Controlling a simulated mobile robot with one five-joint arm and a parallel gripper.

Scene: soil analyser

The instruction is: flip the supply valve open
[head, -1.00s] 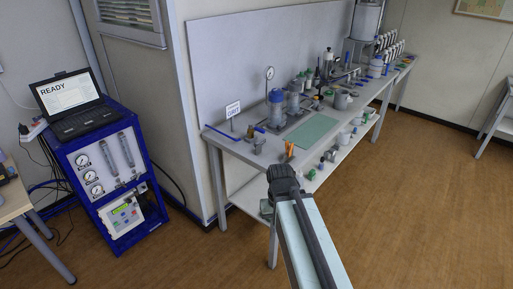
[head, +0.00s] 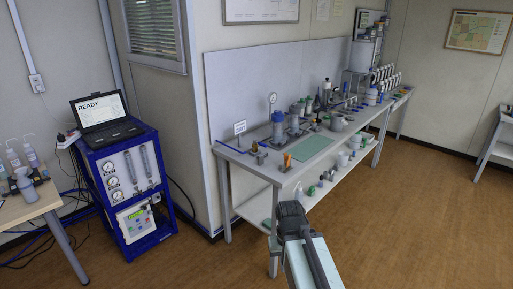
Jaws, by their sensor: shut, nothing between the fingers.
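The supply valve is too small to pick out for sure. A small brass-coloured fitting (head: 254,146) stands near the left end of the long bench (head: 262,170), beside a blue bar (head: 229,149) and a small sign (head: 240,128); I cannot tell whether it is the valve or how its handle stands. My arm reaches up from the bottom of the head view in front of the bench, ending in a dark joint. My gripper's fingers do not show.
A blue rack (head: 118,170) with gauges and a laptop (head: 103,120) reading READY stands left of the bench. A wooden table (head: 40,205) with bottles is at the far left. A green mat (head: 312,148) lies on the bench. The brown floor (head: 400,235) at right is clear.

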